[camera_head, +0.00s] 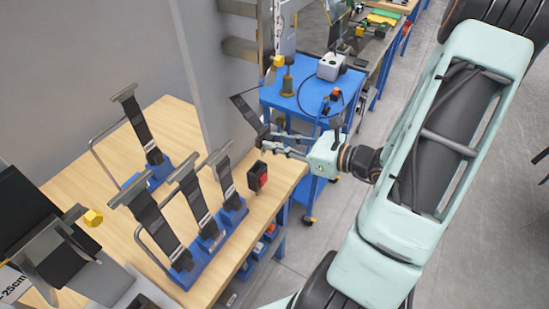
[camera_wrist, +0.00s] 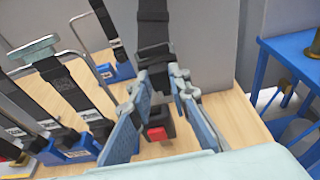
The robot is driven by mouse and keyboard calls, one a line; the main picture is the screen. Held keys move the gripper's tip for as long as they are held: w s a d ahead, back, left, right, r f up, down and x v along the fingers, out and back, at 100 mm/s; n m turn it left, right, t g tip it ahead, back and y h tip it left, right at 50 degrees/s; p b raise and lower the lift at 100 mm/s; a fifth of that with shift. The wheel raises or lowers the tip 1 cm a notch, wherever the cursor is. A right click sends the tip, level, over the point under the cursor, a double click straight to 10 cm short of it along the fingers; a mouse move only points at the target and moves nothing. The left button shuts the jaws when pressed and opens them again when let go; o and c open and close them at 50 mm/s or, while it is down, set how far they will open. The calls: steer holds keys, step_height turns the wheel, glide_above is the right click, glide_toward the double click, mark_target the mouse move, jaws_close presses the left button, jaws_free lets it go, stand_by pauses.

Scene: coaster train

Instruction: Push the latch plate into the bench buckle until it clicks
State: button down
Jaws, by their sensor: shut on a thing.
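The bench buckle (camera_head: 257,177) is a black block with a red button, standing near the right edge of the wooden bench. It also shows in the wrist view (camera_wrist: 157,130), low between my fingers. My gripper (camera_head: 272,142) reaches in from the right, shut on the dark latch plate (camera_head: 264,131) at the end of a black strap (camera_head: 247,110). In the wrist view my gripper (camera_wrist: 162,88) has its fingers on either side of the strap's end (camera_wrist: 153,52). In the head view the held end is above and apart from the buckle. The plate's tongue is mostly hidden by the fingers.
Several black straps on blue bases (camera_head: 208,242) stand on the bench (camera_head: 180,125) left of the buckle, with metal hoops beside them. A grey wall post (camera_head: 215,70) rises behind. A blue cart (camera_head: 290,98) with tools stands beyond my gripper.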

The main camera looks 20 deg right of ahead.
steer(key=shift+s+a+b, duration=0.3)
steer(key=shift+s+a, duration=0.85)
steer(key=shift+a, duration=0.3)
steer(key=shift+f+b, duration=2.95)
steer(key=shift+f, duration=0.05)
stand_by(0.4)
steer(key=c, duration=1.7)
jaws_free()
steer(key=shift+c, duration=0.2)
steer(key=v, duration=1.2)
